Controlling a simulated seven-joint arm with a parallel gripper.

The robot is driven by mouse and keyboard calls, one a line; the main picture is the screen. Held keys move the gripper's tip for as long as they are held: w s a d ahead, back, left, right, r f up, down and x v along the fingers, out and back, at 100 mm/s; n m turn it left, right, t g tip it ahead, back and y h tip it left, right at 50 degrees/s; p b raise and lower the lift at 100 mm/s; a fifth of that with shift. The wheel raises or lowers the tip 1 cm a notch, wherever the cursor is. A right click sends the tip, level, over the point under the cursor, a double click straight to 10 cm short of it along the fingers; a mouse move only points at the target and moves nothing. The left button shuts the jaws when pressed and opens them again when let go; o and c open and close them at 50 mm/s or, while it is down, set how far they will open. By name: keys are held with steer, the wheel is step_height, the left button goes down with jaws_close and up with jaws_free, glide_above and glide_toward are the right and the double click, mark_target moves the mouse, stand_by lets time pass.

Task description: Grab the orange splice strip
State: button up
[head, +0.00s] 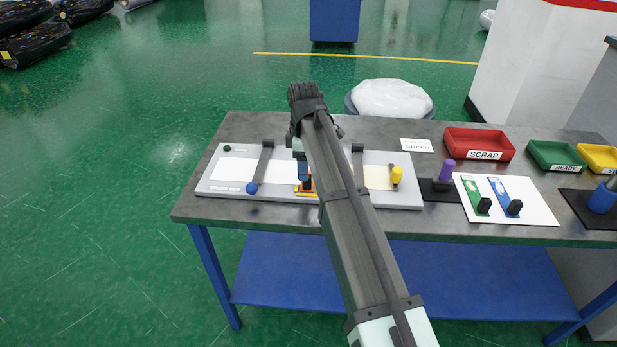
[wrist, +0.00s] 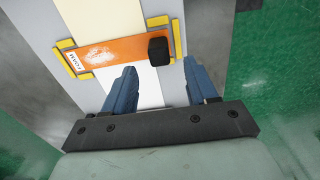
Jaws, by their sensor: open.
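The orange splice strip (wrist: 112,52) lies across a pale band on the splice board (head: 211,184), between yellow corner brackets (wrist: 76,61). It has a white label at its left end and a black block (wrist: 158,50) near its right end. In the head view only a little orange (head: 306,188) shows, mostly hidden by my arm. My gripper (wrist: 160,70) is open and empty. Its blue fingers are on the near side of the strip, with the black block ahead of the gap between them. It also shows above the board in the head view (head: 304,172).
On the board are two grey clamp bars, one with a blue knob (head: 252,188), and a yellow knob (head: 397,175). Right of it are a purple-topped piece (head: 447,170), a white plate (head: 535,214) with green and blue strips, a red SCRAP bin (head: 480,142) and a green READY bin (head: 553,155).

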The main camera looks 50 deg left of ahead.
steer(key=shift+w+d+f, duration=0.15)
steer(key=shift+f, duration=1.05)
steer(key=shift+w+d+f, duration=0.1)
steer(key=shift+d+f, duration=0.05)
steer(key=shift+f, duration=1)
steer(key=shift+c, duration=0.2)
jaws_close()
steer(key=shift+r, duration=0.15)
